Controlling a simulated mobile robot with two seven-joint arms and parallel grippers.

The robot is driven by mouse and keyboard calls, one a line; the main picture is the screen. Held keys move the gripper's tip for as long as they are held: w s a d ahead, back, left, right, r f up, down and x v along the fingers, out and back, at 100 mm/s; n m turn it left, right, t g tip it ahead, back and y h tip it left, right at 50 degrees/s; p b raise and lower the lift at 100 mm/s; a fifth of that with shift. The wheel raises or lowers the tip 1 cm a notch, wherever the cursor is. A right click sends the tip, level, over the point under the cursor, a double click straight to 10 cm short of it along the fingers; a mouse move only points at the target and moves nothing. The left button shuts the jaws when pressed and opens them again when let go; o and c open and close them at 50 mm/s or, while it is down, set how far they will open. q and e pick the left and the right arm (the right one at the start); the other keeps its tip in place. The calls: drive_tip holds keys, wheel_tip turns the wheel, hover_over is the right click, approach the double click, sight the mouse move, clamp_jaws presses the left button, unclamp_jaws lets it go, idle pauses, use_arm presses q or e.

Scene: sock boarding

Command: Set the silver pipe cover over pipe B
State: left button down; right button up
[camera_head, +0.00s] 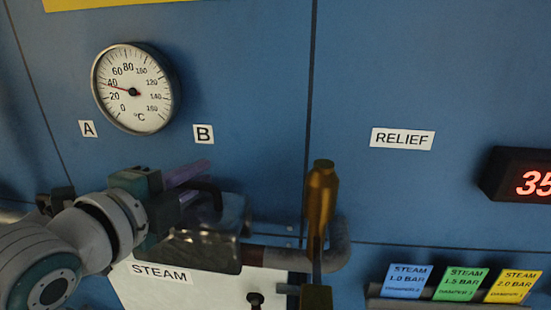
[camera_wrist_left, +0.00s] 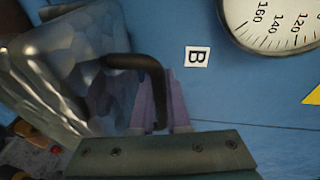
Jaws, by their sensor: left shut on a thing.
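The silver pipe cover (camera_head: 212,252) is a shiny, hammered metal shell with a black curved handle (camera_head: 212,190). My left gripper (camera_head: 190,180) has its purple fingers shut on that handle. In the left wrist view the cover (camera_wrist_left: 75,65) fills the upper left, and the handle (camera_wrist_left: 152,80) passes between the fingers (camera_wrist_left: 158,108). The cover is in front of the panel below the B label (camera_head: 203,134). A brownish pipe (camera_head: 280,256) shows just right of the cover. The pipe behind the cover is hidden, so I cannot tell whether they touch.
A round temperature gauge (camera_head: 135,90) and an A label (camera_head: 88,129) are at upper left. A brass-coloured handle (camera_head: 321,195) stands up right of the cover, near the pipe bend. A STEAM plate (camera_head: 160,273) is below. Coloured cards (camera_head: 460,284) sit at lower right.

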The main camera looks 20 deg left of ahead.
sight(199, 203)
use_arm(q)
drive_tip(key=shift+f+b, duration=1.75)
drive_tip(key=shift+f, duration=0.45)
drive_tip(key=c, duration=0.8)
unclamp_jaws()
drive_tip(key=s, duration=0.3)
drive_tip(key=s+r+b, duration=0.1)
drive_tip(key=s, duration=0.2)
drive_tip(key=s+r+b, duration=0.1)
drive_tip(key=s, duration=0.2)
drive_tip(key=shift+s, duration=0.35)
